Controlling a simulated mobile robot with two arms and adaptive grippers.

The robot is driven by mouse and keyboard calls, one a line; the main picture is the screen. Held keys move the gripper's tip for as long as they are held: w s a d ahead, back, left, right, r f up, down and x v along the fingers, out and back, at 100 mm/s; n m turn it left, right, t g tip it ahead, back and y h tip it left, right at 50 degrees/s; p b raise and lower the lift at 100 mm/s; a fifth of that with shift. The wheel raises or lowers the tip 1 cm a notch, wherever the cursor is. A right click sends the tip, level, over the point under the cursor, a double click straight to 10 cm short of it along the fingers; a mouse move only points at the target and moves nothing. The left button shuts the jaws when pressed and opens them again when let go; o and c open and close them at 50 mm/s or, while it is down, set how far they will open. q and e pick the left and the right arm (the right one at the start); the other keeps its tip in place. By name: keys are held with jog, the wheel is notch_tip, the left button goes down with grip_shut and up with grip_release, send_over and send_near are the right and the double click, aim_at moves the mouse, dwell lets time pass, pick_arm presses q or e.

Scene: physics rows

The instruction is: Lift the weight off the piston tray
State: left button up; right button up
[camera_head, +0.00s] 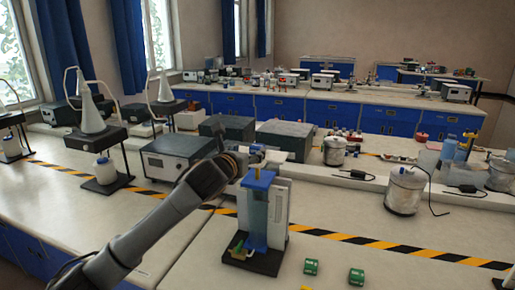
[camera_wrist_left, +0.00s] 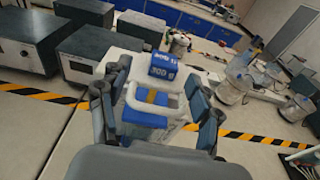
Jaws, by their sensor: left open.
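The piston apparatus (camera_head: 277,213) stands upright on a dark base on the near bench, with a white panel and a blue column. In the left wrist view, the weight (camera_wrist_left: 162,67) is a blue block with white lettering, beyond a white loop-shaped frame (camera_wrist_left: 150,121) and a blue part. My left gripper (camera_wrist_left: 157,115) is open, its dark fingers on both sides of this frame. In the head view, my left gripper (camera_head: 258,157) is at the top of the apparatus and hides part of it. Contact is unclear.
Two small green blocks (camera_head: 311,267) (camera_head: 356,277) lie on the bench right of the apparatus. A grey instrument box (camera_head: 178,157) stands behind my left arm. A glass vessel (camera_head: 404,190) stands to the right. The bench front right is mostly clear.

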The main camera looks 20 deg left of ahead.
aim_at(255, 149)
pick_arm(q)
jog(key=shift+w+d, duration=0.15)
jog(key=shift+w, duration=0.25)
jog(key=w, duration=0.1)
jog(key=w+p, duration=0.1)
jog(key=w+f, duration=0.1)
jog(key=shift+w+d+p, duration=0.25)
jog(key=shift+d+p, duration=0.05)
jog(key=shift+d, duration=0.05)
jog(key=shift+w+f, duration=0.1)
jog(key=shift+w, duration=0.3)
jog(key=shift+s, duration=0.1)
grip_shut()
